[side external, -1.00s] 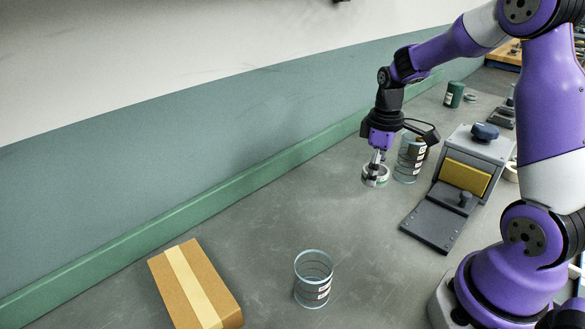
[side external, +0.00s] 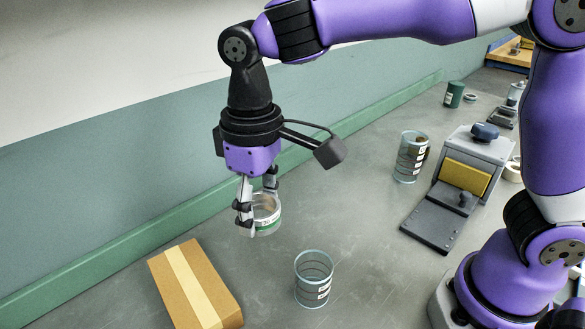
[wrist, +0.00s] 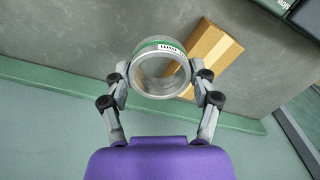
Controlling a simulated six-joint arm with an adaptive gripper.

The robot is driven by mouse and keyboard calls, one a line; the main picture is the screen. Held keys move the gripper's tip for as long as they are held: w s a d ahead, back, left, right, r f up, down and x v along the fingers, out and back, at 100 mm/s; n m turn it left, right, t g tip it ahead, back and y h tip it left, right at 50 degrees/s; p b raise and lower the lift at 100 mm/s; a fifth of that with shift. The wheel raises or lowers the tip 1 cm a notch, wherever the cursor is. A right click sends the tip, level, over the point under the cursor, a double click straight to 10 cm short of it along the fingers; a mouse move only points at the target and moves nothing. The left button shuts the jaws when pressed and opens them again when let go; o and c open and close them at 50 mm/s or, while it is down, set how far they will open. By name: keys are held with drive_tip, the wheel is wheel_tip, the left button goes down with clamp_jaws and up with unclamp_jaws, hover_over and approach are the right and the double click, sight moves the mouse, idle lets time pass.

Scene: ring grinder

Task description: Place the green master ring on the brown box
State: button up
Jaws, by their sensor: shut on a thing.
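The green master ring (side external: 267,216) is a short metal ring with a green band and a white label. My gripper (side external: 257,210) is shut on it and holds it in the air, above the table behind the glass cylinder and to the upper right of the brown box. In the wrist view the ring (wrist: 160,72) sits between the two fingers of my gripper (wrist: 160,80). The brown box (side external: 180,285) lies on the table at the lower left, with a pale tape strip along its top. The wrist view shows the box (wrist: 213,55) partly hidden behind the ring.
A clear glass cylinder (side external: 313,279) stands right of the box. Another clear cylinder (side external: 410,157) with contents stands farther back, beside a grey device with a yellow panel (side external: 465,177). A green ledge (side external: 120,247) runs along the wall. The box top is clear.

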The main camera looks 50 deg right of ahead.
drive_tip(key=s+a+r+n, duration=0.1)
drive_tip(key=s+a, duration=0.3)
drive_tip(key=a, duration=0.3)
drive_tip(key=s+a+r, duration=0.1)
drive_tip(key=s+a, duration=0.3)
drive_tip(key=a, duration=0.3)
hover_over(200, 296)
wheel_tip(200, 296, down, 7)
drive_tip(key=shift+f, duration=2)
drive_tip(key=shift+f, duration=0.15)
drive_tip(key=o, duration=1.3)
